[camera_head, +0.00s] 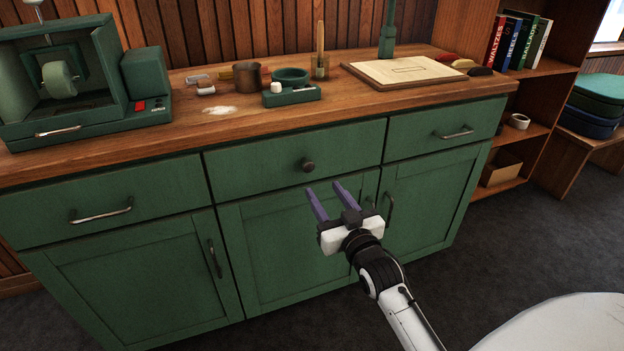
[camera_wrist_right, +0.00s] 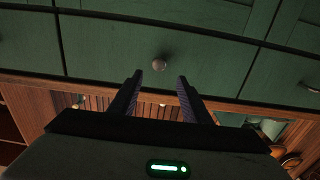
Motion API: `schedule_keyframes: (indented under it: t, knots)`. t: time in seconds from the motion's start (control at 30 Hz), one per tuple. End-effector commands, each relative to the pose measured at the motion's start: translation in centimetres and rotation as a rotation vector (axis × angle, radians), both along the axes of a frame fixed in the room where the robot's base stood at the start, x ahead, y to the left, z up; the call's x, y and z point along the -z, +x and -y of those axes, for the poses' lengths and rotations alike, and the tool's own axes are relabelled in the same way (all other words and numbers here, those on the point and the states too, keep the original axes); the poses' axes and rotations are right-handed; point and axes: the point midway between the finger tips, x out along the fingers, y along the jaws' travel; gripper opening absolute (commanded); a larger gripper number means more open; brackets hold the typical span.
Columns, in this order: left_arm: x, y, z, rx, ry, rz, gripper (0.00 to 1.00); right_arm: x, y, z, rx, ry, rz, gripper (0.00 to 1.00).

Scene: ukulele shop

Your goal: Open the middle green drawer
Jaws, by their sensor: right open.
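The middle green drawer (camera_head: 260,160) is shut, flush in the cabinet front between two other green drawers. It has one round dark knob (camera_head: 308,165), which also shows in the right wrist view (camera_wrist_right: 159,65), ahead of the gap between my fingers. My right gripper (camera_head: 330,203) is open and empty, with two purple fingers pointing toward the drawer. In the head view its fingertips appear a little below the knob, apart from it. In the wrist view the fingertips (camera_wrist_right: 159,80) stand on either side of the knob's line. My left gripper is not in view.
The left drawer (camera_head: 60,205) and right drawer (camera_head: 440,140) have bar handles and are shut. Cupboard doors (camera_head: 275,245) with upright handles lie below. The wooden top (camera_head: 225,125) carries a green machine (camera_head: 85,75), small tools and a board (camera_head: 405,70). Dark floor is free in front.

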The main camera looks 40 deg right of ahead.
Motion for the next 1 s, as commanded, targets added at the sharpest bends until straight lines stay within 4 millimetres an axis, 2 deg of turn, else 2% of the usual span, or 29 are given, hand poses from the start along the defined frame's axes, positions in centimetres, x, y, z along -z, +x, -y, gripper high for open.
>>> schedule_keyframes:
  t: [0.17,0.4,0.53,0.7,1.0]
  knots:
    - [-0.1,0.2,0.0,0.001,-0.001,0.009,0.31,-0.4,2.4,0.8,0.005,-0.001,0.012,0.44]
    - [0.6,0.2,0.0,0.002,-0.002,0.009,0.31,-0.3,6.8,1.8,0.004,-0.001,0.01,0.44]
    - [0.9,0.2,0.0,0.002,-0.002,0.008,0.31,-0.3,8.6,2.2,0.004,-0.001,0.009,0.44]
    - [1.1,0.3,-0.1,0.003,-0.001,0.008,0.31,-0.3,9.7,2.5,0.003,-0.001,0.007,0.44]
    - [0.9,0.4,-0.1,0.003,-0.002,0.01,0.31,-0.3,9.8,2.5,0.003,-0.001,0.007,0.42]
